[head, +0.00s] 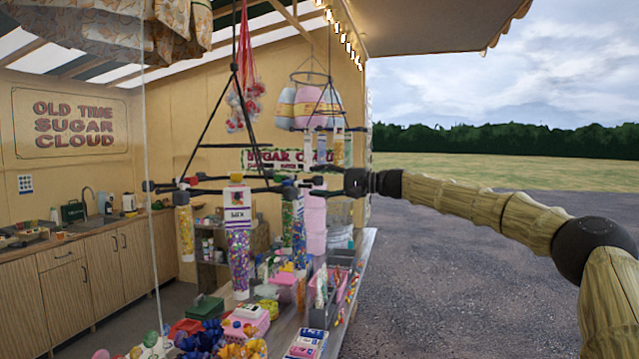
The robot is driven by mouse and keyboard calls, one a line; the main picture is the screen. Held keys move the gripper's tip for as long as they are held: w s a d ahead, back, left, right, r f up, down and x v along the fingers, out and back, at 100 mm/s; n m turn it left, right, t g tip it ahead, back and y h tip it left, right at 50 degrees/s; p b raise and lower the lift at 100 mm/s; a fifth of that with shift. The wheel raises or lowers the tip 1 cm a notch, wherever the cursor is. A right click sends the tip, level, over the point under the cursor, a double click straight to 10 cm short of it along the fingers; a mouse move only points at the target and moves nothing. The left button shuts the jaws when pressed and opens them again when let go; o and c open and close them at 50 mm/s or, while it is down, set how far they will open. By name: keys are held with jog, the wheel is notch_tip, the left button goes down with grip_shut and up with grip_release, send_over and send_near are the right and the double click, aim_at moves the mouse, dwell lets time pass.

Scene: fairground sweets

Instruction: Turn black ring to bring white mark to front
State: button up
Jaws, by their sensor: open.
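A black ring (216,189) hangs on black cords from above and is seen almost edge-on, with dark knobs around it. Tubes of sweets hang from it, including a purple tube (238,250) with a white label (237,215) at the front and a yellow tube (185,232) at the left. I cannot tell whether that label is the white mark; no other mark on the ring is clear. My gripper (345,182) reaches in from the right, at about the ring's height beside its right side. It is open, small and partly lost against the tubes; contact cannot be told.
A second hanging ring (310,76) carries pastel bags behind. Below is a counter (362,262) crowded with sweets, boxes and a grey tray (325,312). A thin pale cord (150,170) hangs at the left. The gravel (480,290) at the right is clear.

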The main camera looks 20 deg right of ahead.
jog(key=b+v, duration=0.1)
jog(key=v, duration=0.8)
jog(key=shift+s+d, duration=0.2)
jog(key=shift+d, duration=0.1)
dwell(0.4)
